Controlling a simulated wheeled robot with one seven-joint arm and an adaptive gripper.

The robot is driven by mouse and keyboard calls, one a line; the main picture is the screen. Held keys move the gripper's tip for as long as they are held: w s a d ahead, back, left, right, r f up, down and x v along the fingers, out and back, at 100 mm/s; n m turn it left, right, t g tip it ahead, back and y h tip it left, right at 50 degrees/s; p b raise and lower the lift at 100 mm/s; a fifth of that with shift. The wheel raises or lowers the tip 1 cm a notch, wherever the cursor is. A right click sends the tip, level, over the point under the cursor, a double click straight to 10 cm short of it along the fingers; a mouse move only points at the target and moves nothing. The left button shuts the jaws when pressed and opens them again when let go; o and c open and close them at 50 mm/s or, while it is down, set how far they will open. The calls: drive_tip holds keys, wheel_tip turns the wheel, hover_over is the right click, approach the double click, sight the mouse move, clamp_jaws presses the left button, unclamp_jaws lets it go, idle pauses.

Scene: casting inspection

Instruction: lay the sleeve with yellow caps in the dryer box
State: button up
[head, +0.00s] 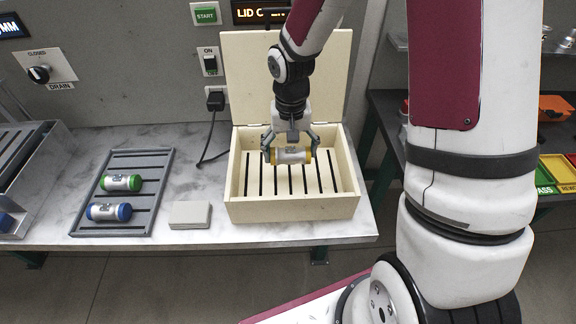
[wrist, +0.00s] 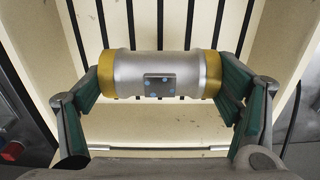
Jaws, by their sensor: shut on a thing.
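The sleeve with yellow caps (head: 291,157) is a silver cylinder with a yellow cap at each end. My gripper (head: 290,152) is shut on it, one finger at each capped end. In the wrist view the sleeve (wrist: 160,75) lies crosswise between the green-padded fingers (wrist: 162,88), with a small plate with blue dots facing the camera. The dryer box (head: 290,210) is a cream box with its lid (head: 245,75) standing open at the back. The sleeve is over the box's slatted floor; I cannot tell whether it touches the slats.
A grey slatted rack (head: 137,165) to the left holds a green-capped sleeve (head: 121,183) and a blue-capped sleeve (head: 109,212). A light grey block (head: 190,215) lies between rack and box. A black cable (head: 209,150) hangs behind. The box floor shows no other sleeve.

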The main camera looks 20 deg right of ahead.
sight(290, 149)
drive_tip(key=shift+f, duration=3.2)
drive_tip(key=shift+f, duration=0.1)
drive_tip(key=o, duration=1.4)
wheel_tip(290, 149, up, 12)
drive_tip(key=s+r+n+t, duration=0.2)
drive_tip(key=s+r, duration=0.5)
drive_tip(key=r, duration=0.6)
drive_tip(key=shift+s+d+r+n+t, duration=0.1)
drive_tip(key=shift+s+r+n+t, duration=0.3)
drive_tip(key=shift+s+r, duration=1.3)
drive_tip(key=shift+s+a+r+n+t, duration=0.15)
drive_tip(key=shift+s+r+t, duration=0.5)
drive_tip(key=shift+s, duration=2)
drive_tip(key=shift+s+d+r+n+t, duration=0.2)
drive_tip(key=shift+s+r+t, duration=0.35)
drive_tip(key=shift+s+r, duration=1.15)
